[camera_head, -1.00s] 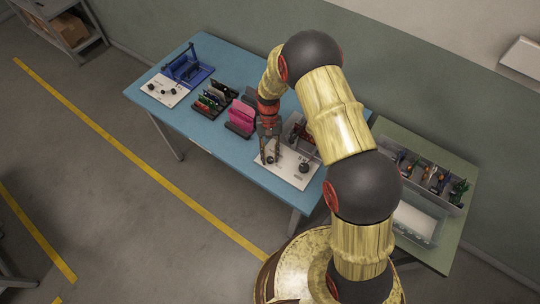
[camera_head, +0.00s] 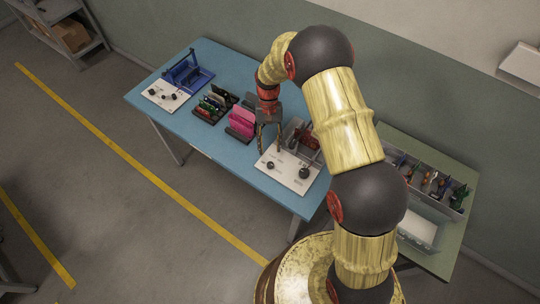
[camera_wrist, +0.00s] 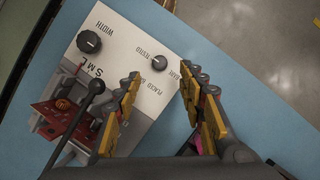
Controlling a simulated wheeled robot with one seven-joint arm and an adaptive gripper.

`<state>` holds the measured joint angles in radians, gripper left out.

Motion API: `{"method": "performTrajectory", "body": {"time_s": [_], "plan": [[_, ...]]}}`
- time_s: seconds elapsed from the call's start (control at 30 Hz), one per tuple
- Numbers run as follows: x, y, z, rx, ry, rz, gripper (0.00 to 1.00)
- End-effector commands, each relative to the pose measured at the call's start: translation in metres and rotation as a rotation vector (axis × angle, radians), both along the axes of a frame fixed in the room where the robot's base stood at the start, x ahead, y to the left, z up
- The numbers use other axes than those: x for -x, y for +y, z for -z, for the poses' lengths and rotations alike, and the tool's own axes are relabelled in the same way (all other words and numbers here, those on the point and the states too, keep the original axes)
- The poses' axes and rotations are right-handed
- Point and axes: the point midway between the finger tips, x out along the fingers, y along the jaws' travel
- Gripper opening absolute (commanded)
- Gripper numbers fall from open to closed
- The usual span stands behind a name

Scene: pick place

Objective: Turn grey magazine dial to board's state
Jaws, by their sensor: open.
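The grey magazine (camera_head: 291,133) stands at the right end of the blue table, with a red board (camera_wrist: 62,112) in it. Its white panel (camera_head: 284,177) lies in front and carries two black dials. The larger dial (camera_wrist: 89,41) is marked WIDTH, with S M L. I cannot tell where the small dial points. My gripper (camera_wrist: 162,78) is open and empty, its fingertips apart from the small dial; it also shows in the head view (camera_head: 267,148).
A lever with a black ball (camera_wrist: 97,87) rises close to my left finger. A blue magazine (camera_head: 187,72) is at the far left. A grey bin (camera_head: 448,206) stands on the right table.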

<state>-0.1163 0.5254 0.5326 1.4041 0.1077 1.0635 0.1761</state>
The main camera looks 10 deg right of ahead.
Motion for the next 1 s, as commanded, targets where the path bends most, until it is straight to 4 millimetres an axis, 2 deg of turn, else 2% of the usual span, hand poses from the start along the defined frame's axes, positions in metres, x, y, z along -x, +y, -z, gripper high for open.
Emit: {"method": "performTrajectory", "body": {"time_s": [0.1,0.3,1.0], "plan": [[-0.009,-0.001,-0.019,0.000,-0.003,0.000,0.40],[-0.015,-0.002,-0.037,0.001,0.000,0.000,0.40],[-0.020,-0.003,-0.038,-0.006,-0.016,-0.020,0.40]]}}
